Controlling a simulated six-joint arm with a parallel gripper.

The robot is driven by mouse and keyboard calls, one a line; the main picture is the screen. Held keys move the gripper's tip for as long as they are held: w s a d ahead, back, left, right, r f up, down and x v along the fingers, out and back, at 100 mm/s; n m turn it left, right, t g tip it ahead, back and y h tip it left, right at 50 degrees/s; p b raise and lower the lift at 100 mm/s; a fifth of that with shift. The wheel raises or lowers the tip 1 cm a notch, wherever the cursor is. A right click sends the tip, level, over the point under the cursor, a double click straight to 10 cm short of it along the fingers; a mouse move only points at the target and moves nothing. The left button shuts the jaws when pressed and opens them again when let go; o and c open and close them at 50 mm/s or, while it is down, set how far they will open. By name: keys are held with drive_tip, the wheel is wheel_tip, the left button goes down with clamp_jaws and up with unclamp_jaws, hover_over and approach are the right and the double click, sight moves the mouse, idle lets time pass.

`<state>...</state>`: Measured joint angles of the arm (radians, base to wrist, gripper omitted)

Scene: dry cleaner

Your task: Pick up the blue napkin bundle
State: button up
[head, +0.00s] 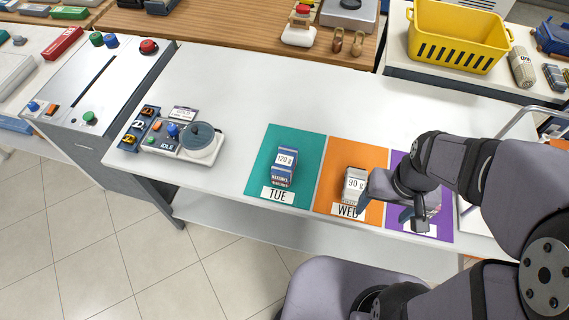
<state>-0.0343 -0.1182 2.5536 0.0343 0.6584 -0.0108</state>
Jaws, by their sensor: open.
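A blue bundle (283,168) with a white label reading "120 g" lies on the teal TUE mat (258,170). It appears to be the blue napkin bundle. A grey-white bundle (353,184) labelled "90 g" lies on the orange WED mat (340,149). My gripper (385,209) is open and points down over the orange and purple mats, to the right of the blue bundle and apart from it. The purple mat (440,222) is partly hidden by my arm. An object seems to lie there behind the gripper, too covered to identify.
A device with a round grey dish (201,139) and buttons, marked "IDLE", stands left of the mats. The white table (260,85) is clear behind the mats. A yellow basket (457,40) stands at the back right. A grey control panel (100,85) is at the left.

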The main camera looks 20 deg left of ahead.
sight(285, 159)
drive_tip(key=w+a+f+t+b, duration=0.4)
drive_tip(key=w+a+f+b, duration=0.1)
drive_tip(key=a, duration=0.3)
drive_tip(key=w+a+f+t+y+b, duration=0.1)
drive_tip(key=w+a+f+t+b, duration=0.3)
drive_tip(key=a+b, duration=0.4)
drive_tip(key=w+a+f+t+y+b, duration=0.1)
drive_tip(key=w+a+f+t+b, duration=0.3)
drive_tip(key=a, duration=0.5)
drive_tip(key=shift+b+x, duration=1.3)
drive_tip(key=shift+x, duration=0.4)
drive_tip(key=s+t+h+b, duration=0.1)
drive_tip(key=s+t+b, duration=0.1)
drive_tip(key=s+t+h+b, duration=0.1)
drive_tip(key=s+t+b, duration=0.1)
drive_tip(key=s+a+f+m+t+b, duration=0.1)
drive_tip(key=s+b, duration=0.1)
drive_tip(key=b, duration=0.1)
drive_tip(key=shift+s+a+t+h, duration=0.1)
drive_tip(key=shift+s+t+h, duration=0.25)
drive_tip(key=shift+t+h, duration=0.05)
drive_tip(key=shift+w+a+f+n, duration=0.15)
drive_tip(key=shift+w+f, duration=0.05)
drive_tip(key=shift+f, duration=0.25)
drive_tip(key=shift+w+a+f+n, duration=0.15)
drive_tip(key=shift+w+f, duration=0.05)
drive_tip(key=shift+f, duration=0.2)
drive_tip(key=shift+w+p, duration=0.35)
drive_tip(key=shift+w, duration=3.3)
drive_tip(key=c, duration=1.2)
